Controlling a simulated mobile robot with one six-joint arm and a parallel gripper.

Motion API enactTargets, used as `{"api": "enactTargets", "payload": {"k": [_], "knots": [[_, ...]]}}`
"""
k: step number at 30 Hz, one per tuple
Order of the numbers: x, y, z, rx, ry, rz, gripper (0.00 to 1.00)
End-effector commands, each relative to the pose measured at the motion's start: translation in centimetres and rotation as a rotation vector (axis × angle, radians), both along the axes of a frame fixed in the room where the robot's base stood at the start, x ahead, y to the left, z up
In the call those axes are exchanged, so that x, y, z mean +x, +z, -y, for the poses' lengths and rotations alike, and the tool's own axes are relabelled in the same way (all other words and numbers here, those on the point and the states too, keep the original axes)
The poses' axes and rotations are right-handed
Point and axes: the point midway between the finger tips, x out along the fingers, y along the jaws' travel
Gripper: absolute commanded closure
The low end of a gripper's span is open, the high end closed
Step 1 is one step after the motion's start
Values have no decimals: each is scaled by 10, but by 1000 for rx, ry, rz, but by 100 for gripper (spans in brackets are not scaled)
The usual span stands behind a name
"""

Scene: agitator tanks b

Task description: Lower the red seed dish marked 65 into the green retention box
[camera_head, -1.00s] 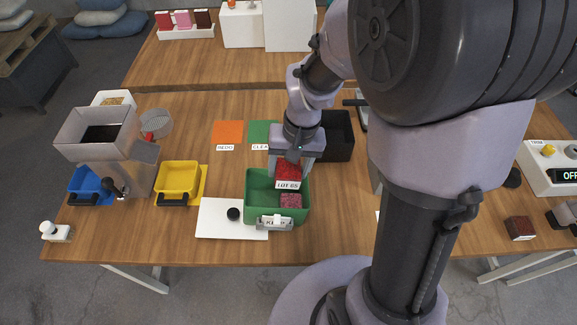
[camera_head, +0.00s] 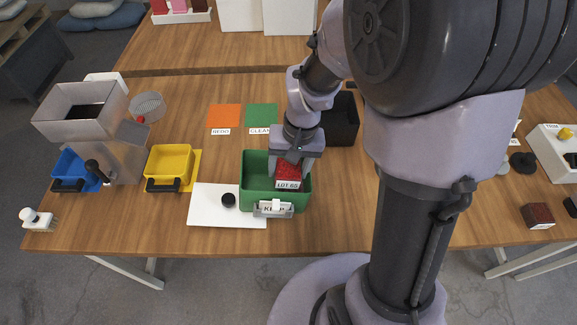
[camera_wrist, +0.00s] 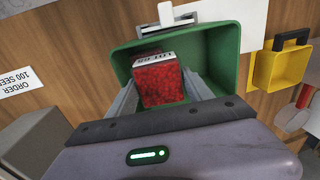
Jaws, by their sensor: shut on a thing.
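The red seed dish (camera_head: 288,172), labelled LOT 65, is held in my gripper (camera_head: 294,157). In the wrist view the dish (camera_wrist: 160,82) sits between the two grey fingers, its white label toward the box's tagged side.
A white board with a black knob (camera_head: 228,200) lies left of the box. A yellow bin (camera_head: 170,165) and a blue bin (camera_head: 75,168) stand further left. A black box (camera_head: 340,120) stands behind on the right. Orange and green mats lie behind.

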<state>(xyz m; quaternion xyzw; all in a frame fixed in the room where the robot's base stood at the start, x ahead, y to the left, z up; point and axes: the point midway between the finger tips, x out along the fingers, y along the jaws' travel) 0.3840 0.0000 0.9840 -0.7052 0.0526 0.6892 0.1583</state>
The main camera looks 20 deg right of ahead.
Motion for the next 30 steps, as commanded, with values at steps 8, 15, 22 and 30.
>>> {"api": "enactTargets", "payload": {"k": [8,15,22,30], "knots": [[0,0,0,0,0,0,89],[0,-1,0,0,0,0,89],[0,-3,0,0,0,0,89],[0,-3,0,0,0,0,15]]}}
